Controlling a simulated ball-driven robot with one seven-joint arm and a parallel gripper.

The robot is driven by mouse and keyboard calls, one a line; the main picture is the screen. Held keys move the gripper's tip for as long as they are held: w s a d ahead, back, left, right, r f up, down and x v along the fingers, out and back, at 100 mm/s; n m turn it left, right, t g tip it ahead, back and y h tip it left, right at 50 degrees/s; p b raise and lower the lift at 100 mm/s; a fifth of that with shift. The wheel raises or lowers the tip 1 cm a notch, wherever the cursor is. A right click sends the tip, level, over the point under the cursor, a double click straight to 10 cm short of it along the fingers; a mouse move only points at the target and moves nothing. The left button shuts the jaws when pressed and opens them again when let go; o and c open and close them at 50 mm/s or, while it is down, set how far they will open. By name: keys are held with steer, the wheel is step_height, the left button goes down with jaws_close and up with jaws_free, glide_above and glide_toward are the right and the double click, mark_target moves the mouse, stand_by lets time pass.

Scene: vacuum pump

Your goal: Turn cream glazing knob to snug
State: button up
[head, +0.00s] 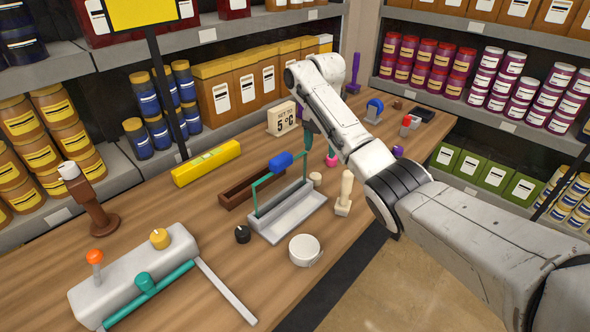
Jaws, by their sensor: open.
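A small cream knob (315,179) sits just right of the grey tray-like base (288,217) with the teal frame. It looks like the cream glazing knob, but I cannot read its setting. A taller cream upright piece (345,188) stands to its right. My white arm reaches in from the lower right and bends down over the table. My gripper (309,142) is a small dark tip behind the arm's forearm, above and behind the cream knob and apart from it. It is open and appears empty; its fingers are mostly hidden.
The teal frame with a blue grip (281,161) rises close left of the knob. A white round dial (304,250) and black knob (242,234) are nearer. A grey block (135,275) with coloured knobs stands front left. Stocked shelves line the back and right.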

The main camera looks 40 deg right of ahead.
mark_target(316, 175)
steer(key=f, duration=0.7)
steer(key=f+p, duration=0.1)
steer(key=f, duration=0.2)
steer(key=shift+w+a+f, duration=0.2)
steer(key=shift+w+f, duration=0.15)
steer(key=shift+w, duration=0.05)
steer(key=shift+c, duration=0.4)
steer(key=c, duration=1)
